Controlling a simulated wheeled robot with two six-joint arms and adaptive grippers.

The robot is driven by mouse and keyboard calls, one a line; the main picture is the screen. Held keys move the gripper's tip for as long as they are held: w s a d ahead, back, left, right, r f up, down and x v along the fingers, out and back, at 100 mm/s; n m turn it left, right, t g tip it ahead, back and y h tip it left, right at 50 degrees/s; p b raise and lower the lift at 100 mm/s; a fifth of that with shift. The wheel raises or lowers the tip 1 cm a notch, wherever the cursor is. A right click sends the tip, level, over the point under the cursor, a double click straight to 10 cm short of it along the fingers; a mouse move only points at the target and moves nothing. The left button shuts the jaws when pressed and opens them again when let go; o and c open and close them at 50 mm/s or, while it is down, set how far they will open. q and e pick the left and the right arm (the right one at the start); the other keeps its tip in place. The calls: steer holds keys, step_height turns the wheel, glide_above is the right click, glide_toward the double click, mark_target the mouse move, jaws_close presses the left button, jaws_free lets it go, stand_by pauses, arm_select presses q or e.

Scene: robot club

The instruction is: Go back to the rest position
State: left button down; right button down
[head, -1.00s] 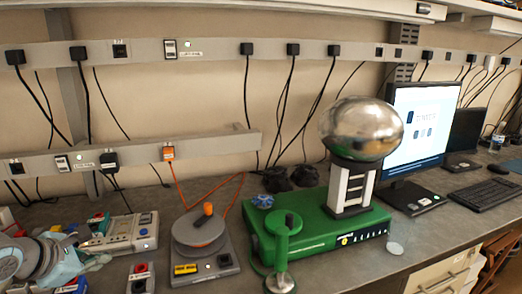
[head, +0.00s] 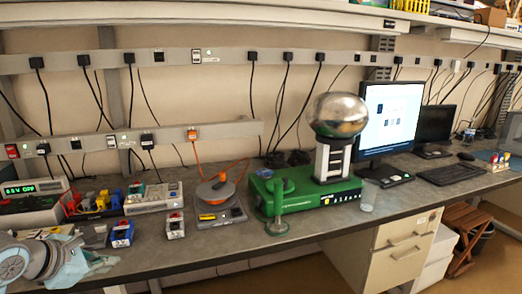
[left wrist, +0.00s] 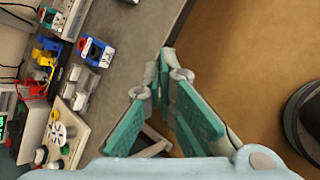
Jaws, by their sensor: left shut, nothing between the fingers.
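My left gripper (left wrist: 168,70) shows in the left wrist view, its two green-padded fingers brought together at the tips with nothing between them. It is over the front edge of the grey bench (left wrist: 150,60), with brown floor (left wrist: 250,40) to the right. In the head view my left arm and hand are at the lower left, in front of the bench. The hand's fingertips are hard to make out there. My right gripper is in neither view.
The bench (head: 310,222) holds a green generator base (head: 315,198) with a silver dome (head: 338,115), a turntable device (head: 215,192), a power supply (head: 33,196) and a monitor (head: 390,118). Drawers (head: 400,250) and a wooden stool (head: 465,232) stand below. Floor in front looks clear.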

arm_select(q)
steer(key=w+d+f+n+t+h, duration=0.3)
steer(key=d+f+n+h, duration=0.65)
steer(key=f+n, duration=0.4)
steer(key=s+a+f+n+t+y, duration=0.1)
steer(key=s+a+f+n+y, duration=0.15)
steer(key=f+n, duration=0.4)
steer(key=s+a+f+n+y, duration=0.2)
steer(key=f+n+y, duration=0.2)
steer(key=f+n, duration=0.3)
steer(key=s+a+f+n+t+y, duration=0.1)
steer(key=s+a+f+n+y, duration=0.15)
steer(key=f+n, duration=0.45)
steer(key=s+f+n+g+y, duration=0.4)
steer(key=s+f+n+g, duration=0.3)
steer(key=s+f, duration=1.15)
steer(key=s+d+f+n+g, duration=0.2)
steer(key=s+d+f+g, duration=0.1)
steer(key=s, duration=0.7)
steer(key=s+d+f+n+g+h, duration=0.1)
steer(key=s+f, duration=0.3)
steer(key=s, duration=0.6)
steer(key=shift+d+n+g, duration=0.9)
